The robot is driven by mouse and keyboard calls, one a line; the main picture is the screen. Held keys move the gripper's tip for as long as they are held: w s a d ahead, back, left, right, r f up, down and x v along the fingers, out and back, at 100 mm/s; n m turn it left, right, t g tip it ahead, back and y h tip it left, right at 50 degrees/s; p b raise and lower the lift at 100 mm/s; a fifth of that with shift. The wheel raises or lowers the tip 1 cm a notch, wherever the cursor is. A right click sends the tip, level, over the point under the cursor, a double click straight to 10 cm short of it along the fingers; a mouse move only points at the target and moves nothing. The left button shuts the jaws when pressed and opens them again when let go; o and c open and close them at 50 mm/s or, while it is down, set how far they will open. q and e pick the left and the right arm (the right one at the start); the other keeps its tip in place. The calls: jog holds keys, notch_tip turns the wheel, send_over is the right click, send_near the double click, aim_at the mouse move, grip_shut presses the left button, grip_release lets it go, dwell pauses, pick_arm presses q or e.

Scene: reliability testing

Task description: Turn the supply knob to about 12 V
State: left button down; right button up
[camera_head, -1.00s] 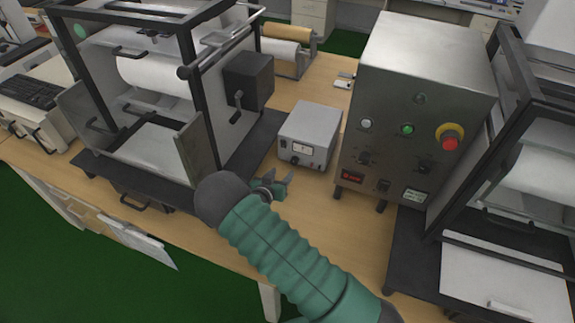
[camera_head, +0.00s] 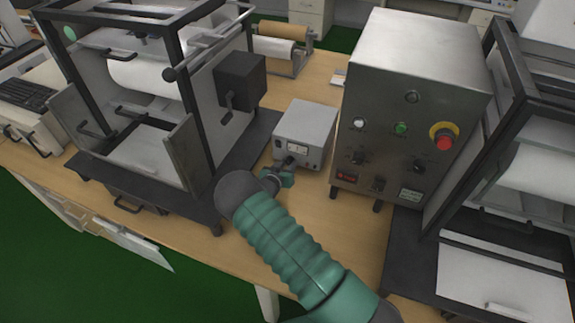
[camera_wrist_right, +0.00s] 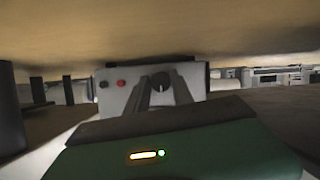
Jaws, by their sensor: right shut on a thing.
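The power supply (camera_head: 305,122) is a small light grey box on the bench, with a meter (camera_head: 297,147) on its front; the pointer is too small to read. My right gripper (camera_head: 286,165) is at the lower front of the supply, shut on the supply knob. In the right wrist view the dark round knob (camera_wrist_right: 160,79) shows between the tips of the two fingers (camera_wrist_right: 161,88). The supply's front panel (camera_wrist_right: 120,98) is also there, with a red and a dark terminal left of the knob. The knob is mostly hidden in the head view. My left gripper is out of view.
A large steel control box (camera_head: 420,75) with buttons and a red emergency stop (camera_head: 443,142) stands close right of the supply. A black-framed machine (camera_head: 195,120) stands to the left, another at the right edge. Bare wooden bench (camera_head: 330,235) lies in front.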

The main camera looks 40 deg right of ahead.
jog(key=shift+d, duration=0.1)
grip_shut()
jog(key=shift+m+b, duration=0.35)
jog(key=shift+m, duration=0.05)
jog(key=o, duration=0.9)
grip_release()
jog(key=shift+a, duration=0.2)
